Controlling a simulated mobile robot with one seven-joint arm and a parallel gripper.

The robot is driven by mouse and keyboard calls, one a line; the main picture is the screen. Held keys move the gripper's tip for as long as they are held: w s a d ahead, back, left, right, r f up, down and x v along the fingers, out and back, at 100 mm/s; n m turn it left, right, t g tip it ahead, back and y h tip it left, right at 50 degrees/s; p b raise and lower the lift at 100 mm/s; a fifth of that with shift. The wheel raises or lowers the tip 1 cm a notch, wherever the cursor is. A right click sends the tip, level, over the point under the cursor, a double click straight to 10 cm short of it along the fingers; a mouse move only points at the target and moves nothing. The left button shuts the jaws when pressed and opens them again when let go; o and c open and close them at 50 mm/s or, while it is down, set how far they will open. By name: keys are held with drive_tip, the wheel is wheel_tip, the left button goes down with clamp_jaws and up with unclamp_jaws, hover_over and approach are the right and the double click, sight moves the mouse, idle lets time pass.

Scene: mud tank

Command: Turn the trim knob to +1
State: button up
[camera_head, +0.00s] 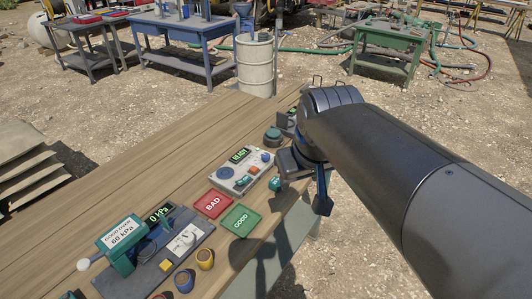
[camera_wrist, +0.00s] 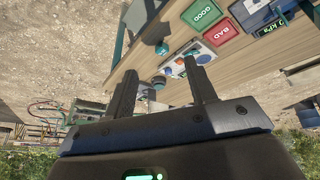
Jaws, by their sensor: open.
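A grey control panel (camera_head: 247,172) with a lit green display, an orange button and blue and teal controls lies on the wooden bench. It also shows in the wrist view (camera_wrist: 190,62), near the tip of the right-hand finger. The labels are too small to read, so I cannot tell which control is the trim knob. My gripper (camera_wrist: 158,70) is open, with nothing between its fingers. In the head view it hangs right of the panel near the bench edge, apart from it, partly hidden by my arm.
A red BAD mat (camera_head: 213,204) and a green GOOD mat (camera_head: 240,221) lie nearer than the panel. A gauge rig (camera_head: 160,250) stands at the near left, with yellow and blue cups beside it. A round teal-topped device (camera_head: 272,138) sits beyond the panel. The bench's left side is clear.

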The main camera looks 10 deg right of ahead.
drive_tip(key=w+r+n+g, duration=0.1)
drive_tip(key=w+r+n, duration=0.1)
drive_tip(key=w, duration=0.6)
drive_tip(key=n+g, duration=0.4)
drive_tip(key=n, duration=0.2)
hover_over(266, 155)
wheel_tip(266, 155, down, 15)
wheel_tip(266, 155, down, 10)
drive_tip(key=shift+r, duration=0.1)
drive_tip(key=c, duration=1)
